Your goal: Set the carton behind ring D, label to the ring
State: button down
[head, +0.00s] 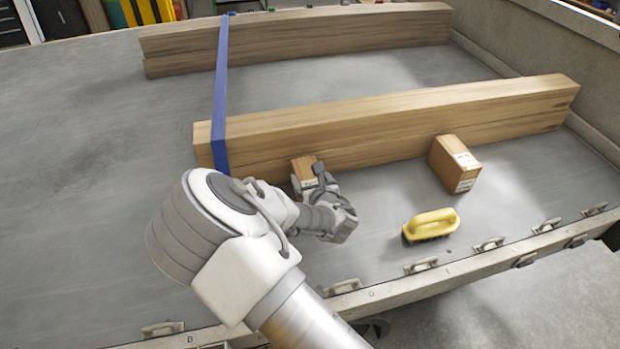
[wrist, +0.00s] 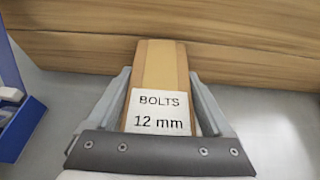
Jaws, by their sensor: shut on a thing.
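The brown carton (head: 303,168) is close to the front face of the near timber beam; I cannot tell whether it touches the beam or the deck. My gripper (head: 318,186) is shut on it, one finger on each side. In the wrist view the carton (wrist: 161,65) has a white label reading "BOLTS 12 mm" (wrist: 160,112) facing my gripper, away from the beam. Ring D (head: 345,286) is on the front rail, by the letter D, and lies nearer the front and slightly right of the carton. My arm hides part of the carton.
A second carton with a white label (head: 455,163) stands right along the beam (head: 370,130). A yellow brush (head: 431,225) lies between it and the rail. A blue strap (head: 219,110) crosses the beams at left. More rings line the rail. Deck behind ring D looks clear.

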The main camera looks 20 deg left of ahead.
jog(key=shift+r, duration=0.15)
jog(key=shift+f, duration=0.2)
grip_release()
jog(key=shift+s+d+r, duration=0.15)
jog(key=shift+s+r, duration=0.05)
jog(key=shift+r, duration=0.05)
jog(key=p+v, duration=0.1)
jog(key=v, duration=1)
jog(key=shift+s+d+p, duration=0.2)
jog(key=shift+p, duration=0.1)
